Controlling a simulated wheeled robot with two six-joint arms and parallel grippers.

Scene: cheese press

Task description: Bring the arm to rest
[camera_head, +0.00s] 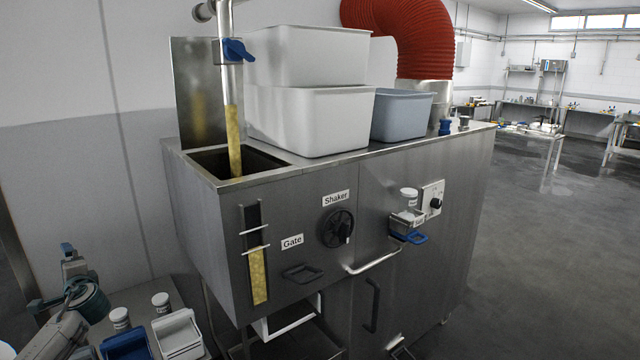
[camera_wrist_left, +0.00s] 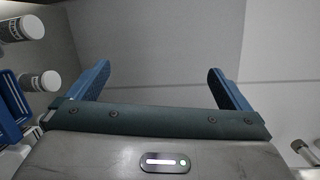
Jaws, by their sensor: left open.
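My left arm (camera_head: 65,322) comes in at the lower left in the head view, beside the steel machine. Its left gripper (camera_head: 66,262) is raised near the wall, left of two white-capped jars. In the left wrist view the left gripper (camera_wrist_left: 160,84) has its two blue fingers spread wide, with nothing between them but grey wall behind. My right gripper is not in either view.
White bins (camera_head: 310,120) stand on top. A blue tray (camera_head: 127,345) and white tray (camera_head: 180,338) lie close to my left arm.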

